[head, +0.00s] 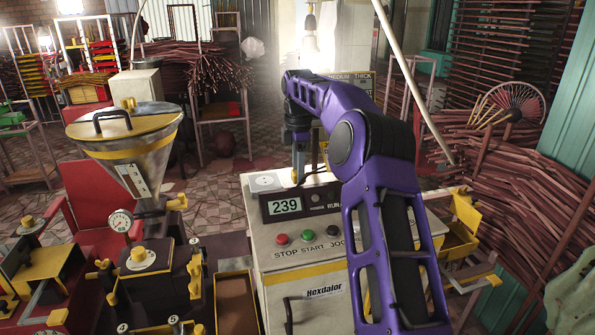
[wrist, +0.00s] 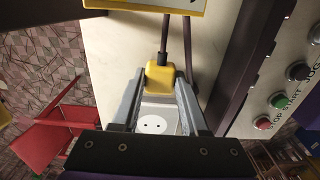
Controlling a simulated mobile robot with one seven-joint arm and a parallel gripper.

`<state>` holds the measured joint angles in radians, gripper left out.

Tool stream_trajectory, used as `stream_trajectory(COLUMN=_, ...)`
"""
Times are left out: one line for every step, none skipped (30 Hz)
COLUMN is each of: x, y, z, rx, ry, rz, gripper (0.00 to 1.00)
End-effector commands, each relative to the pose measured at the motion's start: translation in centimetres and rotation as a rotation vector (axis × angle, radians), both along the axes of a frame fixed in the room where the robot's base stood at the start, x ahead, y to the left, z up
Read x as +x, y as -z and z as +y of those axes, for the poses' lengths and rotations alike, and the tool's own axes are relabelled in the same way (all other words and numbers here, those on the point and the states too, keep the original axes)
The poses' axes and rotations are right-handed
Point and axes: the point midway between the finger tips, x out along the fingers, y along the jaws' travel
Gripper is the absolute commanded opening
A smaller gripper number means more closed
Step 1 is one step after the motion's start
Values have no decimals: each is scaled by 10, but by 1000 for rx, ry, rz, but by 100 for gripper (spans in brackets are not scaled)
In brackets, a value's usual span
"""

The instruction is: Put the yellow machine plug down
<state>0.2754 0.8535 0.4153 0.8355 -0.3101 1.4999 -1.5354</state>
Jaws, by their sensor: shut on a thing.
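My gripper (wrist: 160,85) is shut on the yellow machine plug (wrist: 160,78), which sits between the two grey fingertips in the wrist view. A dark cable runs from the plug towards a yellow-edged panel (wrist: 170,5). A white two-hole socket (wrist: 152,124) shows between the fingers, apart from the plug in the picture; how high the plug is above the surface I cannot tell. In the head view my gripper (head: 298,160) points down over the back of the pale machine top, and the socket plate (head: 264,181) lies to its left.
The control box with a 239 display (head: 285,205) stands in front of my gripper, with red, green and black buttons below. A hopper with a yellow lid (head: 125,130) is at left. Incense stick bundles (head: 510,190) fill the right. Bare pale surface (wrist: 115,50) lies beside the plug.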

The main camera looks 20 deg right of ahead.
Motion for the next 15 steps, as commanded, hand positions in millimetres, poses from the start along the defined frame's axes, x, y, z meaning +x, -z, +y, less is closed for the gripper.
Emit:
stream_trajectory(x=0, y=1, z=0, rx=0, ry=0, rz=1, gripper=0)
stream_trajectory(x=0, y=2, z=0, rx=0, ry=0, rz=1, gripper=0)
stream_trajectory(x=0, y=3, z=0, rx=0, ry=0, rz=1, gripper=0)
stream_trajectory(x=0, y=4, z=0, rx=0, ry=0, rz=1, gripper=0)
stream_trajectory(x=0, y=5, z=0, rx=0, ry=0, rz=1, gripper=0)
stream_trajectory(x=0, y=6, z=0, rx=0, ry=0, rz=1, gripper=0)
stream_trajectory(x=0, y=7, z=0, rx=0, ry=0, rz=0, gripper=0)
stream_trajectory(x=0, y=8, z=0, rx=0, ry=0, rz=0, gripper=0)
stream_trajectory(x=0, y=9, z=0, rx=1, ry=0, rz=0, gripper=0)
stream_trajectory(x=0, y=10, z=0, rx=1, ry=0, rz=0, gripper=0)
stream_trajectory(x=0, y=11, z=0, rx=1, ry=0, rz=0, gripper=0)
stream_trajectory(x=0, y=12, z=0, rx=1, ry=0, rz=0, gripper=0)
stream_trajectory(x=0, y=12, z=0, rx=1, ry=0, rz=0, gripper=0)
stream_trajectory(x=0, y=11, z=0, rx=1, ry=0, rz=0, gripper=0)
stream_trajectory(x=0, y=12, z=0, rx=1, ry=0, rz=0, gripper=49)
